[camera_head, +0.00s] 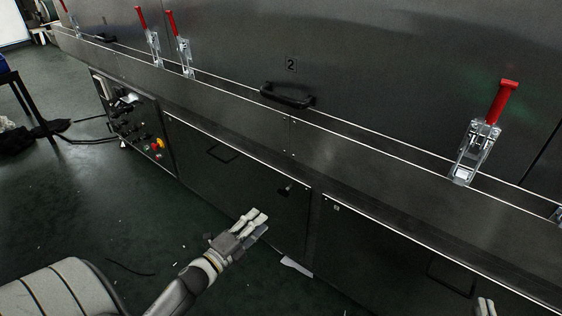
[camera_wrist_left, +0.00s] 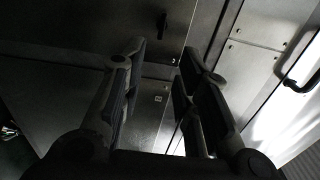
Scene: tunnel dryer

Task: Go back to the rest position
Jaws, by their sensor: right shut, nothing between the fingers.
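My left gripper (camera_head: 256,223) is in front of the lower cabinet doors of the dryer in the head view, with its arm coming in from the lower left. In the left wrist view its two dark fingers (camera_wrist_left: 163,65) stand apart with nothing between them, so it is open and empty. Only the tips of my right gripper (camera_head: 485,306) show at the bottom edge of the head view, at the right. They are close together and hold nothing visible. The rest of the right arm is out of view.
The metal dryer wall (camera_head: 400,75) has a black handle (camera_head: 287,96) and red-handled clamps (camera_head: 480,135). A control panel (camera_head: 135,120) with buttons is at the left. A dark table (camera_head: 25,100) stands far left. Green floor is open at the left.

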